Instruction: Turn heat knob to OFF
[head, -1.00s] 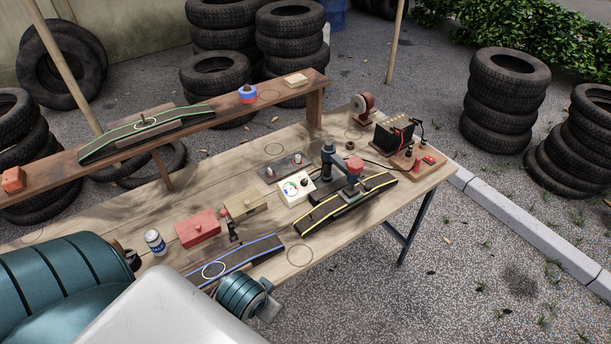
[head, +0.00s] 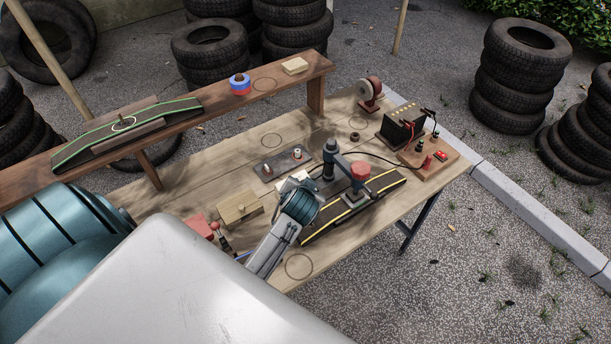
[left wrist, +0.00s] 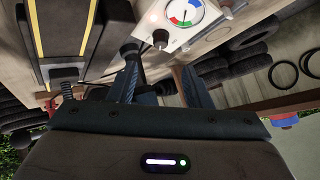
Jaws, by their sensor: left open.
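The heat control box is white, with a coloured dial and a dark knob. In the head view, only a sliver of the box (head: 290,184) shows past my left wrist. In the left wrist view the box (left wrist: 205,30) is at the top, with the dark knob (left wrist: 160,38) near its edge and a glowing red lamp beside it. My left gripper (left wrist: 163,80) is open, its two fingers pointing toward the knob, which appears just past the gap between them. Contact with the knob is not visible. In the head view my wrist hides the fingers. My right gripper is not in view.
A dark press with a red top (head: 358,171) stands on a yellow-edged strip (head: 330,220) just right of the box. A metal plate with posts (head: 281,164) lies behind it. A wooden block (head: 239,206) and red box (head: 199,224) are left. A raised shelf (head: 190,118) runs behind.

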